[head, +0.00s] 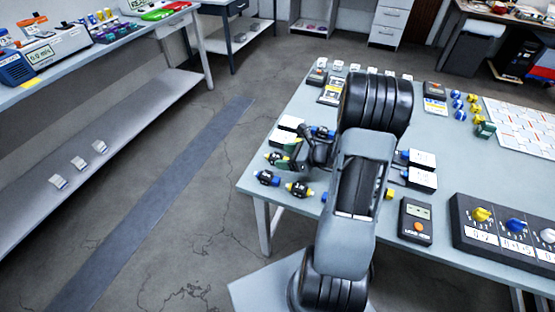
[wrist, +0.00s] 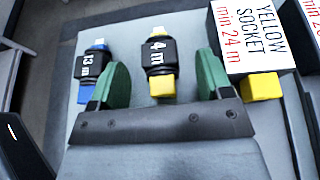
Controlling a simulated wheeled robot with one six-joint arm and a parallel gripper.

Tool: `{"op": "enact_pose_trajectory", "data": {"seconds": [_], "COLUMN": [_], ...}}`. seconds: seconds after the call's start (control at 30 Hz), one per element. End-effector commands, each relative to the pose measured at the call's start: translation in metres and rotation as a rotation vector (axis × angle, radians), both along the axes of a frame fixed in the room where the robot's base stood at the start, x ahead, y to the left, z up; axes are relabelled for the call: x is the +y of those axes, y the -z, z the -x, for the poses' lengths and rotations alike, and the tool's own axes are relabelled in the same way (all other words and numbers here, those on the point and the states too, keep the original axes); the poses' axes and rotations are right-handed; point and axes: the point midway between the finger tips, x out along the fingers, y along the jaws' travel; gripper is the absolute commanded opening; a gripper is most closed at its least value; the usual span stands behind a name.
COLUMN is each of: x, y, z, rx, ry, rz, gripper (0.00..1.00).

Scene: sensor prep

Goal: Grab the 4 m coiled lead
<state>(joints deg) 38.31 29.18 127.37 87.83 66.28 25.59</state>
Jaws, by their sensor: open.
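The 4 m coiled lead (wrist: 160,52) is a black coil with a white "4 m" label, a yellow plug end towards me and a pale tip at the far end. It lies on the grey table, between the two green fingers of my gripper (wrist: 162,68) in the wrist view. The fingers are open, with a gap on each side of the lead. In the head view, the lead (head: 275,158) lies near the table's left edge, with my gripper (head: 293,151) just right of it, partly hidden by my arm.
A blue-ended 13 m lead (wrist: 93,66) lies close beside the left finger. A white "yellow socket" box (wrist: 250,38) stands close to the right finger. Another yellow-ended lead (head: 299,189) lies nearer the front. A tester (head: 416,220) and knob panel (head: 510,230) are to the right.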

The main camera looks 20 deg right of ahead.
Motion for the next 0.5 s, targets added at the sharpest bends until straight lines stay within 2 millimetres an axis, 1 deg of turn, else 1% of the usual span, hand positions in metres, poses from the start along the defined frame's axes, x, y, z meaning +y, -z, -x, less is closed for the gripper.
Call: {"op": "enact_pose_trajectory", "data": {"seconds": [0.03, 0.2, 0.3, 0.5], "x": [0.006, 0.018, 0.021, 0.022], "y": [0.003, 0.011, 0.013, 0.013], "z": [-0.004, -0.017, -0.021, -0.022], "rx": [0.001, 0.000, -0.001, -0.001], "ry": [-0.005, -0.004, -0.002, -0.001], "rz": [-0.001, 0.001, 0.001, 0.001], "gripper": [0.72, 0.72, 0.72, 0.72]}}
